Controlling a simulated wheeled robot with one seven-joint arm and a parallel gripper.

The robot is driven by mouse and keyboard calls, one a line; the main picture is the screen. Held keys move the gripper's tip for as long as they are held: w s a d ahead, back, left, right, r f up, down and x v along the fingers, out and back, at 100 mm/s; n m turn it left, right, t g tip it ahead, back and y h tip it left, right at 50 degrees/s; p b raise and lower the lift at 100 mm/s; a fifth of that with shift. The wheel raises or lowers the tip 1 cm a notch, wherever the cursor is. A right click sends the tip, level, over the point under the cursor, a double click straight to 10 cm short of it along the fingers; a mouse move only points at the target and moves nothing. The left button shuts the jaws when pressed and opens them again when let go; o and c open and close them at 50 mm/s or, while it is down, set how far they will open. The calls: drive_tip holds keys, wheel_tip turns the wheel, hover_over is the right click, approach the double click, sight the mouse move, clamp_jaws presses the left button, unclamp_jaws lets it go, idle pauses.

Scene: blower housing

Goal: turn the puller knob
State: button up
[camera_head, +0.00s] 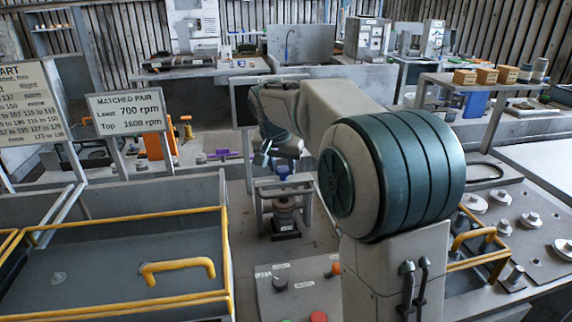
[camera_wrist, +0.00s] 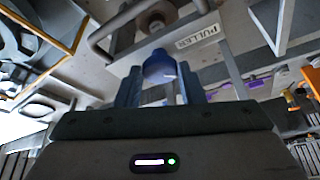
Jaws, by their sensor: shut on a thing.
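The blue puller knob (camera_wrist: 160,66) sits between the two fingers of my gripper (camera_wrist: 161,82) in the wrist view. The gripper is shut on it. A plate lettered PULLER (camera_wrist: 197,35) is fixed on the frame beside the knob. In the head view, the small blue knob (camera_head: 283,172) shows at the top of the grey puller frame (camera_head: 262,187), under my wrist. My arm hides part of the area, and the fingers are hard to make out there.
Left of the puller stands an open grey bin with yellow rails (camera_head: 130,303). In front is a panel with several coloured buttons (camera_head: 290,283). A sign reading MATCHED PAIR (camera_head: 127,111) stands behind the bin. Discs and yellow handles lie on the right bench (camera_head: 535,262).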

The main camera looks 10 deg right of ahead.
drive_tip(key=o, duration=1)
drive_tip(key=shift+d, duration=0.1)
drive_tip(key=v, duration=1.3)
drive_tip(key=shift+r, duration=0.4)
drive_tip(key=shift+s, duration=0.2)
drive_tip(key=s+d+f+n, duration=0.1)
drive_tip(key=s+f, duration=0.6)
drive_tip(key=s, duration=0.1)
drive_tip(key=s+d+f+n+y, duration=0.1)
drive_tip(key=s+f+n, duration=0.1)
drive_tip(key=s+f, duration=0.5)
drive_tip(key=s+d+f+n+g+y, duration=0.1)
drive_tip(key=s+f+n, duration=0.1)
drive_tip(key=s+f, duration=0.5)
drive_tip(key=shift+s+d, duration=0.2)
drive_tip(key=shift+s, duration=0.8)
drive_tip(key=shift+s+d, duration=0.2)
drive_tip(key=shift+s, duration=0.8)
